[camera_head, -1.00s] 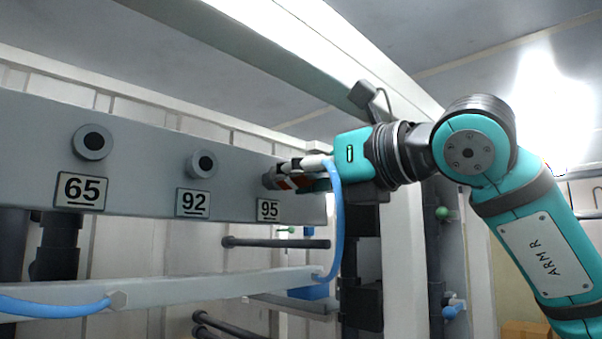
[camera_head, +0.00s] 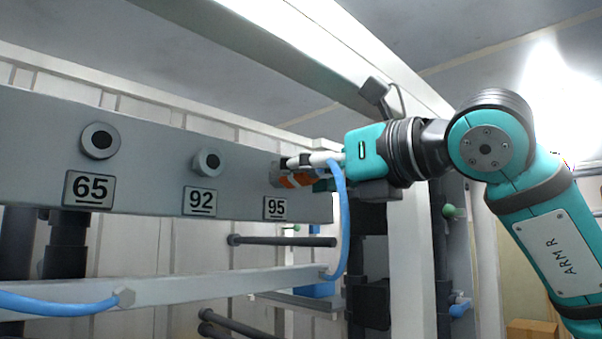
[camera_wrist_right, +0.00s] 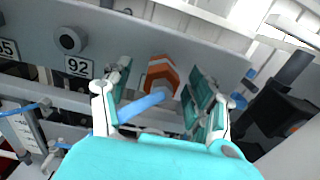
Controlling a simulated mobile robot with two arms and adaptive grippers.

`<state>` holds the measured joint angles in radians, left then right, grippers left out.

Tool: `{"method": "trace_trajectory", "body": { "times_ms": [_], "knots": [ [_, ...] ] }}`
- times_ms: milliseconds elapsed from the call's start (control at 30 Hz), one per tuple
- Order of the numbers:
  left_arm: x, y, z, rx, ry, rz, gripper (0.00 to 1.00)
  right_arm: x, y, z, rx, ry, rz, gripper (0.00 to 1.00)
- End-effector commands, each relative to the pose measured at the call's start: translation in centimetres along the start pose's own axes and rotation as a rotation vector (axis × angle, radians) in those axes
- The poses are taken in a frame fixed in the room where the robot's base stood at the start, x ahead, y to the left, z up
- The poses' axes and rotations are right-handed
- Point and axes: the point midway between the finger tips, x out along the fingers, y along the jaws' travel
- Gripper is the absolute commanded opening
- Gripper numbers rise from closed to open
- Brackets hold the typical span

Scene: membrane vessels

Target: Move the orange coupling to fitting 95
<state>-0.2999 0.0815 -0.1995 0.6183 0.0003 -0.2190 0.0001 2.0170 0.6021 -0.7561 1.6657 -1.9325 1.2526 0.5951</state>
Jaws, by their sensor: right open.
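The orange coupling (camera_head: 296,181) sits at the fitting above label 95 (camera_head: 277,208), with a blue hose (camera_head: 341,215) hanging from it. In the right wrist view the orange coupling (camera_wrist_right: 161,76) points toward the camera, between the fingers, and its blue hose (camera_wrist_right: 142,106) runs off to the left. My right gripper (camera_head: 290,172) is around the coupling in the head view; in the wrist view its two fingers (camera_wrist_right: 160,100) stand apart, with a gap on each side of it. The face of fitting 95 is mostly hidden behind coupling and fingers. My left gripper is out of view.
Fittings 65 (camera_head: 100,141) and 92 (camera_head: 207,162) are bare on the grey beam (camera_head: 145,160). A lower rail (camera_head: 220,284) carries the hose ends. A white post (camera_head: 408,250) and dark pipes stand near my right arm.

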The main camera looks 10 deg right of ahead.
Motion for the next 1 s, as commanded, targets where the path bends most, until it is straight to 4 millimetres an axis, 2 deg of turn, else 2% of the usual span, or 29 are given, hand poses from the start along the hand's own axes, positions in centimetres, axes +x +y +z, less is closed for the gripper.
{"method": "trace_trajectory", "body": {
  "times_ms": [300,500,667,1000],
  "knots": [
    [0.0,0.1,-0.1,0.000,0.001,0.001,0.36,-6.7,-0.1,0.1,-0.002,-0.003,-0.002,0.60],
    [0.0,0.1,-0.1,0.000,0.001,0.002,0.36,-9.7,-0.1,0.0,-0.001,-0.001,-0.003,0.60],
    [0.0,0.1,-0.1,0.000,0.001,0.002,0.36,-10.5,0.0,-0.1,-0.001,0.000,-0.001,0.60],
    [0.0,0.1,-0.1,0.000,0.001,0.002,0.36,-10.6,0.0,0.0,-0.001,0.000,-0.001,0.60]
  ]
}}
